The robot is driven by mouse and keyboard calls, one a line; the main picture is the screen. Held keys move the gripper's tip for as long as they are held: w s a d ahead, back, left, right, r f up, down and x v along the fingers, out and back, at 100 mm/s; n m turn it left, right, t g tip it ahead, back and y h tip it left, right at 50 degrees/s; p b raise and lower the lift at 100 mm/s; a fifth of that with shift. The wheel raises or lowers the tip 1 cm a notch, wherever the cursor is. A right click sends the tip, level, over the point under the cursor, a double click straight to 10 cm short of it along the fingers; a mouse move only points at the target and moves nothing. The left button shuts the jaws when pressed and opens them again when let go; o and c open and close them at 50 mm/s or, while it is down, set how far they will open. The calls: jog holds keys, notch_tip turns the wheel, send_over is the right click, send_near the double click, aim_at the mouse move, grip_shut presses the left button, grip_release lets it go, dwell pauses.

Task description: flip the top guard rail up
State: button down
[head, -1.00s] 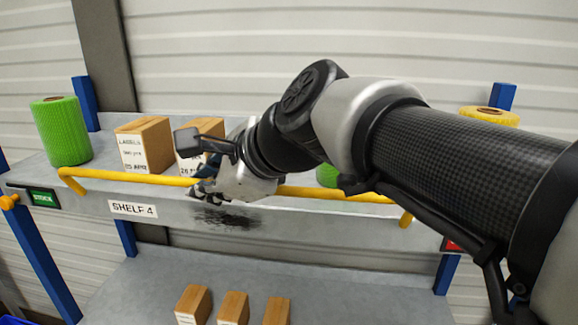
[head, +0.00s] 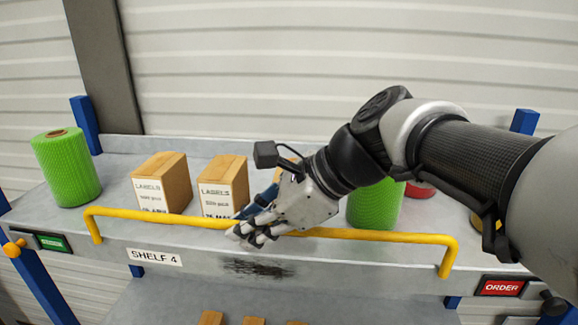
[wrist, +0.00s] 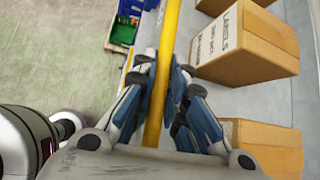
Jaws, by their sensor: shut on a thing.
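The top guard rail (head: 370,235) is a yellow bar running along the front of the upper shelf. Its bent ends meet the shelf's front face, and the bar stands above the shelf edge, in front of the boxes. My gripper (head: 246,230) is shut on the rail near its middle. In the wrist view, the rail (wrist: 168,35) passes between the fingers of my gripper (wrist: 161,85), with a finger on each side.
The upper shelf (head: 115,180) carries a green net roll (head: 66,168), label boxes (head: 161,184) and (head: 223,187), and another green roll (head: 375,207) behind my arm. A red ORDER sign (head: 502,288) is at right. More boxes (head: 253,320) stand below.

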jog(key=shift+r, duration=0.1)
jog(key=c, duration=1.6)
grip_release()
jog(key=shift+w, duration=0.1)
jog(key=v, duration=1.2)
